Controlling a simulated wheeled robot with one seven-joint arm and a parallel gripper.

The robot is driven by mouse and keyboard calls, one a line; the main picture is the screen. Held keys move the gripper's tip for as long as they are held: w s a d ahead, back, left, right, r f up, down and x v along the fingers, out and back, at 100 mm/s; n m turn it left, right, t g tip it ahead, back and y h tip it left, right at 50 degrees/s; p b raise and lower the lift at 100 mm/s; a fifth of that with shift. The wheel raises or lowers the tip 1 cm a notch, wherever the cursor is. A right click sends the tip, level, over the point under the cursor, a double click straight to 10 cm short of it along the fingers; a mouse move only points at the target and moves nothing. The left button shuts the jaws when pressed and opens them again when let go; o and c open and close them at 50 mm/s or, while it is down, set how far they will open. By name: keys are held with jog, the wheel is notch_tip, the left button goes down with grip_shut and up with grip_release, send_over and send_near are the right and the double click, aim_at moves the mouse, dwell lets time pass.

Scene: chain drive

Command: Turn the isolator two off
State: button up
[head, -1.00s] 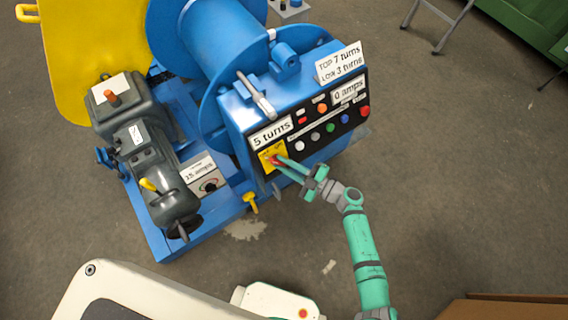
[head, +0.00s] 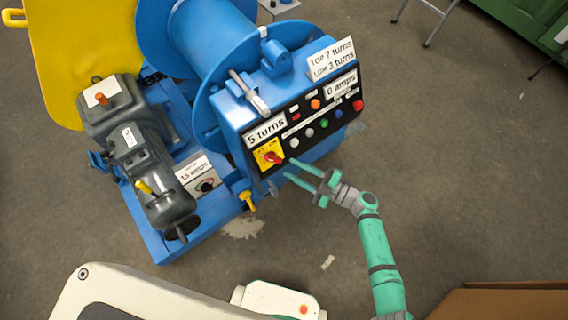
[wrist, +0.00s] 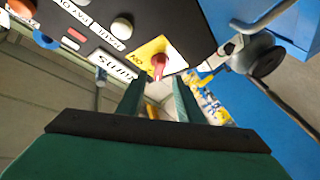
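A red rotary handle (head: 272,157) sits on a yellow plate (head: 263,163) at the lower left corner of the black panel. I take it for the isolator; I cannot read a number on it. The plate carries small lettering, apparently an off and an on mark. In the wrist view the red handle (wrist: 159,64) shows just beyond my fingertips, with the yellow plate (wrist: 172,52) around it. My gripper (head: 288,169) is open and empty, a little to the right of the handle and apart from it. It also shows in the wrist view (wrist: 158,82).
The panel (head: 328,108) has several buttons and signs reading "5 turns" and "0 amps". A yellow-handled part (head: 246,198) juts out below it. A grey motor unit (head: 140,150) stands left of the blue drum (head: 213,38).

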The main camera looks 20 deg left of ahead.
jog(key=v, duration=0.4)
jog(key=shift+w+d, duration=0.1)
jog(key=shift+w, duration=0.05)
jog(key=shift+w, duration=0.1)
jog(key=s+d+r+m+t+h, duration=0.25)
jog(key=s+d+m+t, duration=0.2)
jog(key=s, duration=0.25)
jog(key=s+d+r+m+t+h, duration=0.25)
jog(key=s+d+m+t, duration=0.2)
jog(key=s, duration=0.35)
jog(key=s+a+r+m+t+h, duration=0.2)
jog(key=s+a+r+m+h, duration=0.4)
jog(key=s+r+m+h, duration=0.4)
jog(key=s+m+h, duration=0.1)
jog(key=m+h, duration=0.1)
jog(key=m, duration=0.2)
jog(key=shift+s, duration=0.25)
